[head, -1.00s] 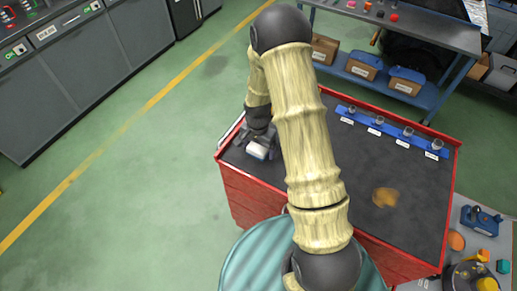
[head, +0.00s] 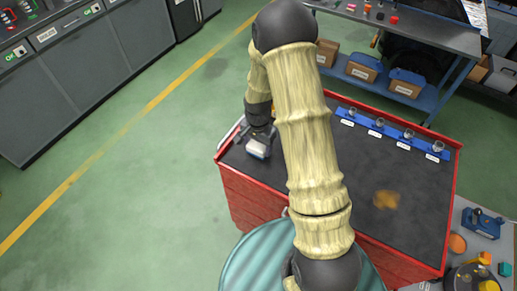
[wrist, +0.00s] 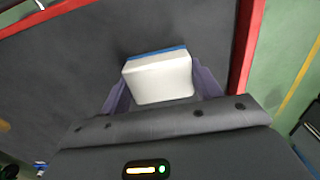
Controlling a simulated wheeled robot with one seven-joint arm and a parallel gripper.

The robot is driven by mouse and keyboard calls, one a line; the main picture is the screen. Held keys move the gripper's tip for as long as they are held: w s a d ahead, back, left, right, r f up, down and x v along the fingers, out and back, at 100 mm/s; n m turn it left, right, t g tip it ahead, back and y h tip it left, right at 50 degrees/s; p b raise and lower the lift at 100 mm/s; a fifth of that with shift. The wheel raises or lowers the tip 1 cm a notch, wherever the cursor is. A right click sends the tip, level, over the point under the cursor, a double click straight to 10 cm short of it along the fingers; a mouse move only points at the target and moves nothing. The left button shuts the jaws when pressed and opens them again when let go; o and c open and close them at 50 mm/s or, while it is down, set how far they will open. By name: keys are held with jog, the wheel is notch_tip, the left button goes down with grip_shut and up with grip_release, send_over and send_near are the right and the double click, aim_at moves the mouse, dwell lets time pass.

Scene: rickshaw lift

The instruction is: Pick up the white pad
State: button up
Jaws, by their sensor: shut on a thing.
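The white pad (wrist: 158,80) is a small white block with a blue edge along its far side. It sits between the two fingers of my gripper (wrist: 160,92) in the wrist view, with a finger against each side. In the head view the pad (head: 257,149) shows at the left end of the red cart's dark top (head: 350,180), below my gripper (head: 260,143). My gripper is shut on the pad. I cannot tell whether the pad is clear of the surface. My arm hides part of the cart top behind it.
A blue rack (head: 392,131) with several small labelled fittings lies along the cart's far edge. A blurred orange-brown patch (head: 386,199) is on the right of the top. The cart has a raised red rim (head: 455,190). Green floor (head: 130,190) is open to the left.

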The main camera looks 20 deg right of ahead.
aim_at(258, 145)
notch_tip(258, 145, up, 8)
jog(key=shift+f+b, duration=0.1)
jog(key=shift+b, duration=0.6)
jog(key=o, duration=0.4)
jog(key=shift+c, duration=1.5)
